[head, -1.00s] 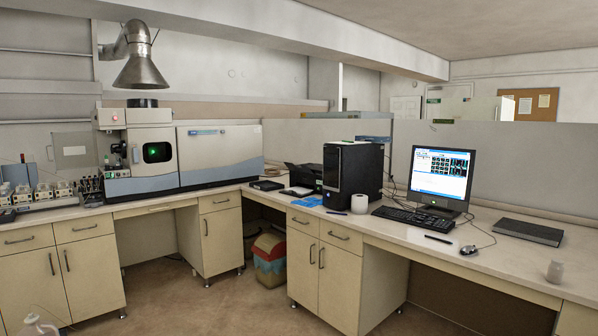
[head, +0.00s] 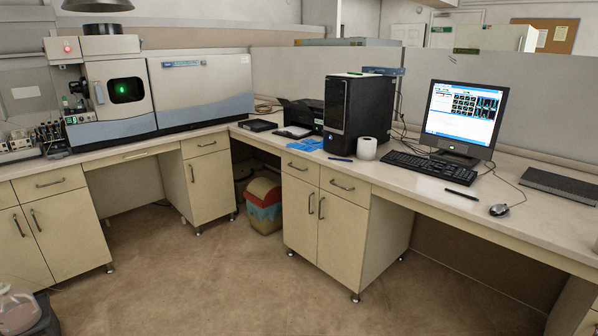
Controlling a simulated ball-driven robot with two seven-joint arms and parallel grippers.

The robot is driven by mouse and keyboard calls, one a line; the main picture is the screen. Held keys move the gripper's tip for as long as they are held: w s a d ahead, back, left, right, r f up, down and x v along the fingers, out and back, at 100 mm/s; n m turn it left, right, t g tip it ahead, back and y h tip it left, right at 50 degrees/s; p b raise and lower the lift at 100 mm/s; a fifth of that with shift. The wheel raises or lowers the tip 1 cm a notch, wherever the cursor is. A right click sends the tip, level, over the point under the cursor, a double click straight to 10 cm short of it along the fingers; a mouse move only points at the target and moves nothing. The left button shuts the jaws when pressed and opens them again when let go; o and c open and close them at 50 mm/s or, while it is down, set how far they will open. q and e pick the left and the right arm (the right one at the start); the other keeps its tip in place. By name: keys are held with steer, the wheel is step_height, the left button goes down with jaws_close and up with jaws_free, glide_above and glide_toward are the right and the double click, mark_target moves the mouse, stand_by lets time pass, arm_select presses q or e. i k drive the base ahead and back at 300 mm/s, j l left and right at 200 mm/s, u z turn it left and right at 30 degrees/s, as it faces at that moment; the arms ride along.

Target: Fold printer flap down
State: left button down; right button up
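A black printer (head: 301,115) stands at the back of the bench, in the corner between the spectrometer and the black computer tower. The tower hides its right part. It is too small and dark here to tell how its flap stands. Neither of my grippers shows in the head view.
The black computer tower (head: 357,112), a white paper roll (head: 366,149), blue gloves (head: 307,144) and dark flat items (head: 254,125) surround the printer. The spectrometer (head: 200,90) stands left. A waste bin (head: 264,205) is under the corner. The brown floor (head: 220,265) in front is clear.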

mark_target(285, 103)
steer(key=i+u, duration=0.25)
steer(key=i, duration=1.7)
steer(key=i+j+z, duration=0.2)
steer(key=i+z, duration=0.2)
steer(key=i, duration=0.25)
steer(key=i+j+z, duration=0.35)
steer(key=i, duration=0.3)
steer(key=i+j+z, duration=0.4)
steer(key=i+j, duration=0.15)
steer(key=i+j+z, duration=0.35)
steer(key=i+j, duration=0.15)
steer(key=j, duration=0.2)
